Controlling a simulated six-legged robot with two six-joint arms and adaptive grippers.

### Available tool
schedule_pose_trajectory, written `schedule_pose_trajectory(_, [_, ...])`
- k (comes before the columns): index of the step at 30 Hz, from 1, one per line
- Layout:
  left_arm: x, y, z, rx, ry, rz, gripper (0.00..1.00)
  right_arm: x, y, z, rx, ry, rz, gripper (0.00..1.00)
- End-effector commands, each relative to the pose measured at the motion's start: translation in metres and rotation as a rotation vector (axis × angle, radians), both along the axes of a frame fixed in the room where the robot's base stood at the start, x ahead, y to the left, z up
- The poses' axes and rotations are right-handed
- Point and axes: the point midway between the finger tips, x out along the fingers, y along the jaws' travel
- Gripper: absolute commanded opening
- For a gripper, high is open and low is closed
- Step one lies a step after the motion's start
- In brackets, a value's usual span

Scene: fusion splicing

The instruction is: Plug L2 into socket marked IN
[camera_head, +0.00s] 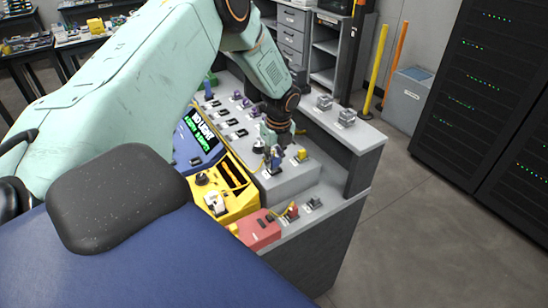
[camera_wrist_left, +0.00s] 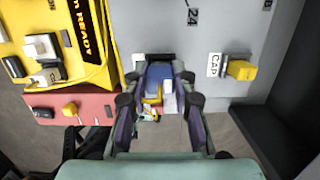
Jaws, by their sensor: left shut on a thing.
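My left gripper (camera_head: 273,158) reaches down over the front end of the grey panel (camera_head: 288,180). In the left wrist view its two fingers (camera_wrist_left: 158,82) are shut on a blue plug (camera_wrist_left: 160,72) with yellow and white parts at its near end. I cannot read a label on the plug, so I cannot tell whether it is L2. Where the plug meets the panel is hidden by the plug and fingers. No socket marked IN is readable. Several small dark sockets (camera_head: 231,121) stand in rows farther back on the panel. My right gripper is not in view.
A yellow cap (camera_wrist_left: 242,70) beside a CAP label sits close to the right of the gripper. A yellow machine (camera_head: 236,203) and a red box (camera_head: 258,230) stand to the left and front. A raised grey shelf (camera_head: 345,133) borders the right side.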

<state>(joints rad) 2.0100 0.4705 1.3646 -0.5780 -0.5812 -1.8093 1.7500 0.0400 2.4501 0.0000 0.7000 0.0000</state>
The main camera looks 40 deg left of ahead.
Motion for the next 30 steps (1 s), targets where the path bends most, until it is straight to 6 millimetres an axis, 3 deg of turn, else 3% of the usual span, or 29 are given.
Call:
schedule_pose_trajectory(26, [0.0,0.0,-0.01,0.0,0.0,-0.001,0.0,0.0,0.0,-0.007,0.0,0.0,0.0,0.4])
schedule_pose_trajectory(27, [0.0,0.0,-0.01,0.0,0.0,-0.001,0.26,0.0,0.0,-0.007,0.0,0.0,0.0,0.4])
schedule_pose_trajectory(30, [0.0,0.0,-0.01,0.0,0.0,-0.001,0.34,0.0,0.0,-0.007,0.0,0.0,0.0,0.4])
